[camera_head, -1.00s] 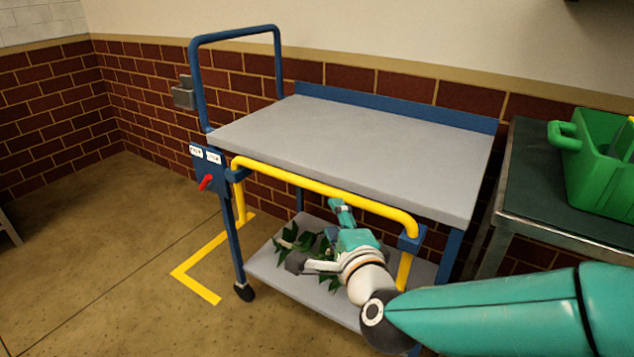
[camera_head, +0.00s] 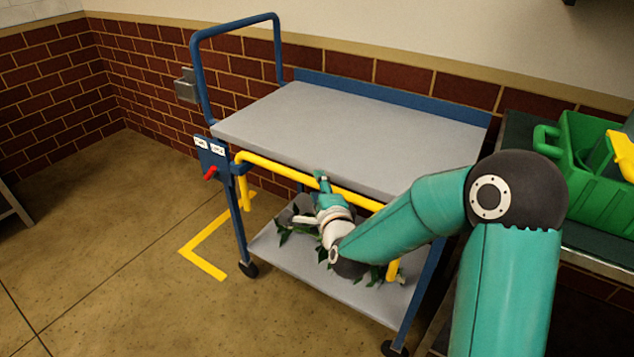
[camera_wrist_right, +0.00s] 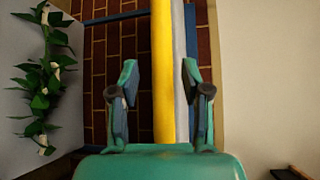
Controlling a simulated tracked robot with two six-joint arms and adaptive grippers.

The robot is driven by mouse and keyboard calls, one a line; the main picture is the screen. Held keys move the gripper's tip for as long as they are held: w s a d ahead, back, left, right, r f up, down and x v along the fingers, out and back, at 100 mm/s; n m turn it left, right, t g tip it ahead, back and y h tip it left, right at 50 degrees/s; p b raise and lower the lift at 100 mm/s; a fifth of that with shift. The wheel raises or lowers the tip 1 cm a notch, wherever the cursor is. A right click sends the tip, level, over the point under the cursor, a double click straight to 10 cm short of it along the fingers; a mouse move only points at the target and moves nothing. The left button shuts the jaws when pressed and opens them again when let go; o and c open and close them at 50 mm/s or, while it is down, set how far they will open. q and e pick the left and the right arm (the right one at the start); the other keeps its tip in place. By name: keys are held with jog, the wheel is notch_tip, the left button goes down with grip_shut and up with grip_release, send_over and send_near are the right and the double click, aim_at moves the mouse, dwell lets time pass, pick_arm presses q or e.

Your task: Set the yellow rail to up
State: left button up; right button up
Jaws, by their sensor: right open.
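The yellow rail (camera_head: 310,180) runs along the cart's front side, close below the edge of the top deck. Its bent ends go down at both sides. My right gripper (camera_head: 322,182) is at the middle of the rail in the head view, with a fingertip showing above the bar. In the right wrist view, the rail (camera_wrist_right: 164,75) runs between the two open fingers (camera_wrist_right: 161,85), and I see no clear contact. My forearm covers part of the rail's right end. My left gripper is not in view.
The cart's grey top deck (camera_head: 330,130) is empty. Leafy stems (camera_wrist_right: 44,85) lie on the lower shelf (camera_head: 330,285). A red lever (camera_head: 210,173) sits on the blue panel at the left post. A green crate (camera_head: 590,185) stands on the right table.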

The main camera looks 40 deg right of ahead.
jog(key=shift+x, duration=0.9)
grip_shut()
